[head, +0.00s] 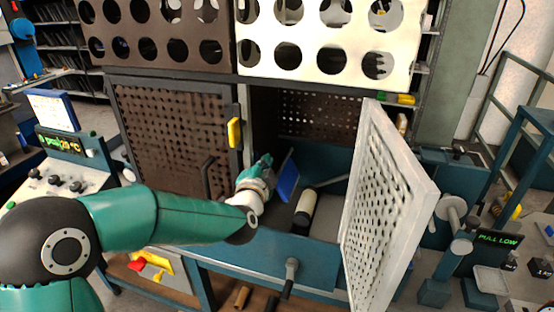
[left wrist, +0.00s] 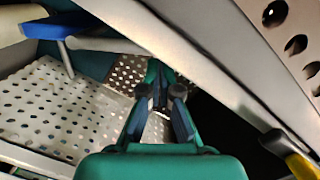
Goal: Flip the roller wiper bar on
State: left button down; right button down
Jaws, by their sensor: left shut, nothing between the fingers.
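A blue flat piece (head: 288,180), seemingly the handle of the roller wiper bar, stands tilted inside the open cabinet bay. In the left wrist view the blue piece (left wrist: 62,28) is at upper left, joined to a thin grey rod. A cream roller (head: 306,208) lies just right of it in the head view, and its end shows in the left wrist view (left wrist: 18,18). My left gripper (head: 264,166) is in the bay opening, just left of the blue piece and apart from it. Its fingers (left wrist: 161,80) are shut and empty. My right gripper is out of view.
A white perforated door (head: 388,205) stands open right of the bay. A dark perforated door (head: 172,140) with a yellow latch (head: 234,132) is closed on the left. Perforated panels (head: 330,45) hang above. A lever (head: 290,270) sticks out below the bay.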

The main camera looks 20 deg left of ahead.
pick_arm(q)
jog(key=shift+s+a+f, duration=0.1)
jog(key=shift+a+f, duration=0.1)
jog(key=shift+f, duration=0.05)
jog(key=shift+s+a+f+b, duration=0.2)
jog(key=shift+a+f+b, duration=0.2)
jog(key=shift+a+b, duration=0.35)
